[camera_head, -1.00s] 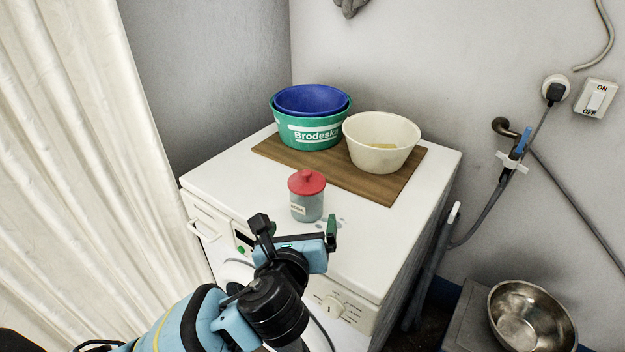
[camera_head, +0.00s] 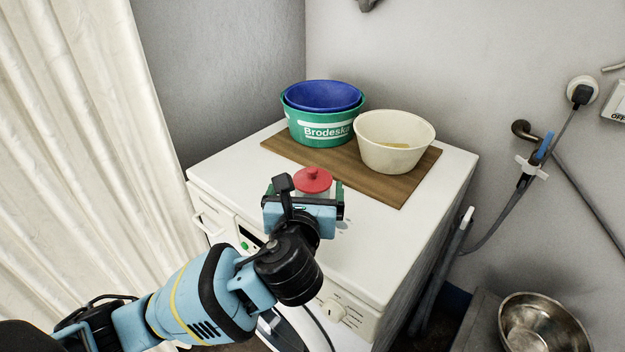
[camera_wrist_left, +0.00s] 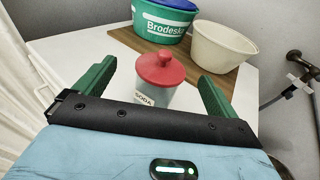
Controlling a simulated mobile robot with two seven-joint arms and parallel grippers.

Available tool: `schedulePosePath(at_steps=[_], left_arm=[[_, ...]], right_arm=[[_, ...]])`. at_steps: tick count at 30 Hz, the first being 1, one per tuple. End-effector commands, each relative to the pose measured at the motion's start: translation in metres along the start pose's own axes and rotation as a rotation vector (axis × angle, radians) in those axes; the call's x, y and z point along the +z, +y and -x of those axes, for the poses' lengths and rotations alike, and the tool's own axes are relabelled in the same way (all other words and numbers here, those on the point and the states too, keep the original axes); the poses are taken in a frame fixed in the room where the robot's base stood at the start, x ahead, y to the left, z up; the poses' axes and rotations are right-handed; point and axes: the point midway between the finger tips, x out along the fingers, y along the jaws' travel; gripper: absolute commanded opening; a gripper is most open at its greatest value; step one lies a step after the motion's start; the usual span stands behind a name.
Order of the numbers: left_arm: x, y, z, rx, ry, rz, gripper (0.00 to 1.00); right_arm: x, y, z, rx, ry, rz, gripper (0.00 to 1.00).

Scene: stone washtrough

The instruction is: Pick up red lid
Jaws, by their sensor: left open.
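The red lid (camera_head: 312,180) with a round knob sits on a pale jar (camera_head: 318,191) that stands upright on the white washing machine top. In the left wrist view the red lid (camera_wrist_left: 160,68) shows whole, and the jar (camera_wrist_left: 152,94) carries a label reading "SODA". My left gripper (camera_head: 312,190) is open, just in front of the jar. In the wrist view its green fingers (camera_wrist_left: 152,82) stand to the left and right of the jar, with gaps on both sides. In the head view the gripper hides the jar's lower part. My right gripper is not in view.
Behind the jar, a wooden board (camera_head: 395,190) bears a green tub (camera_head: 318,132) with a blue basin (camera_head: 323,96) in it, and a cream bowl (camera_head: 392,150). The washing machine top (camera_head: 440,205) is clear at right. A metal bowl (camera_head: 545,330) sits lower right.

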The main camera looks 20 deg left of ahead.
Motion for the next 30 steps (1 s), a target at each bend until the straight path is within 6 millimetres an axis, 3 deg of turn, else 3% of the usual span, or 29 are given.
schedulePosePath(at_steps=[9,19,30], left_arm=[[-0.002,-0.005,-0.042,0.003,0.001,-0.001,0.96],[-0.001,-0.005,-0.047,0.000,0.000,0.001,0.96],[-0.001,-0.005,-0.047,0.000,0.000,0.000,0.49]], right_arm=[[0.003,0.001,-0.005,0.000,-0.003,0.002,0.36],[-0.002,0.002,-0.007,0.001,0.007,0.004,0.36],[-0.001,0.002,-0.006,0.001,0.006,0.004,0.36]])
